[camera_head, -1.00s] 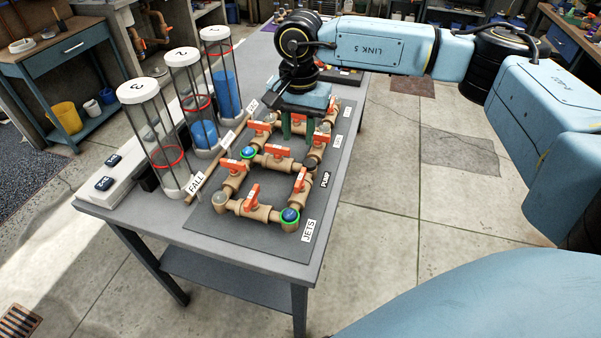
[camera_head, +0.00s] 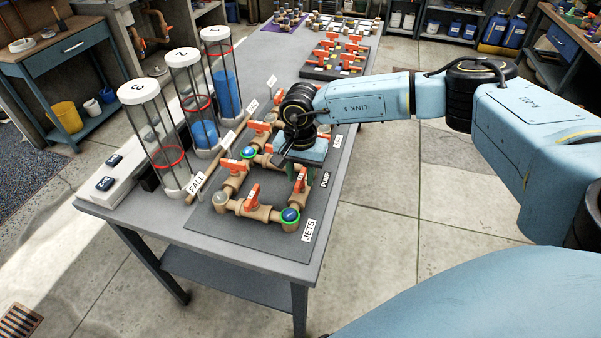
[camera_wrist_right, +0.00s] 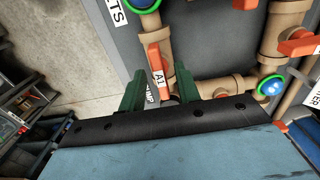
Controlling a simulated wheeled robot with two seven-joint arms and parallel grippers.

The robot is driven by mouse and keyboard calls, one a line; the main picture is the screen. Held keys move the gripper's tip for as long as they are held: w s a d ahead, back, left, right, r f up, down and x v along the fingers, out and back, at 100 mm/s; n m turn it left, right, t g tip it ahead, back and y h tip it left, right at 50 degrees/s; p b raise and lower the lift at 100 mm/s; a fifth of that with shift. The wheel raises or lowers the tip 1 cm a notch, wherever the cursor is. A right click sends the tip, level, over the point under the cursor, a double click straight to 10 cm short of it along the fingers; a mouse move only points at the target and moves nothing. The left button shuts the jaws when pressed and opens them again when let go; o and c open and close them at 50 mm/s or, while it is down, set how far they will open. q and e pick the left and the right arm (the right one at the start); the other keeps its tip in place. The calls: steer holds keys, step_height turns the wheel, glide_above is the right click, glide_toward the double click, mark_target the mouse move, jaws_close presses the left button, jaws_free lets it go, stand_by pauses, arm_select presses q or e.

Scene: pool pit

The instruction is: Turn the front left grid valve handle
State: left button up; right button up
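Several orange valve handles sit on a tan pipe grid (camera_head: 274,216) on a dark mat. One handle (camera_head: 300,181) stands on the grid's right front side, by the PUMP label; in the wrist view it reads A1 (camera_wrist_right: 157,64). Other handles are at the front pipe (camera_head: 252,195) and the left pipe (camera_head: 231,165). I cannot tell for sure which one the task names. My right gripper (camera_wrist_right: 158,72) is open and empty, pointing down, its green fingers on either side of A1 in the wrist view; contact is not visible. My left gripper is not in view.
Clear tubes (camera_head: 157,135) with red rings stand along the table's left side. Blue caps with green rings (camera_head: 290,215) sit at grid joints. A second board with orange handles (camera_head: 333,60) lies farther back. The floor right of the table is open.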

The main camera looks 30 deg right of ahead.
jaws_close()
steer(key=shift+m, duration=0.3)
steer(key=m, duration=0.8)
steer(key=shift+m+b, duration=0.3)
steer(key=shift+b, duration=0.1)
steer(key=m, duration=0.8)
steer(key=shift+m, duration=0.5)
